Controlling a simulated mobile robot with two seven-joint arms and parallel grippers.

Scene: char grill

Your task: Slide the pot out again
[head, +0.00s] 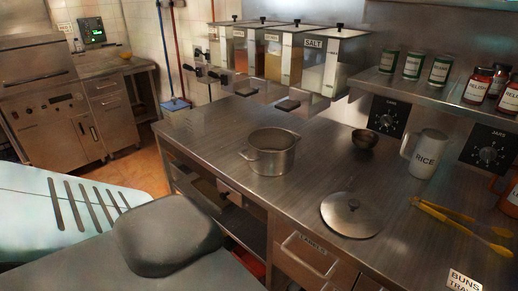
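A metal pot (272,155) with side handles stands upright and uncovered on the steel counter (215,130). It is in front of the wall dispensers, with its rim clear of the dispenser levers in the picture. What is inside it cannot be made out. Neither of my grippers shows in the head view. Only parts of my own body fill the lower left.
Dispensers, one labelled SALT (318,60), hang behind the pot. Shelf jars (438,70) stand above. Bare counter lies left of the pot and between pot and lid.

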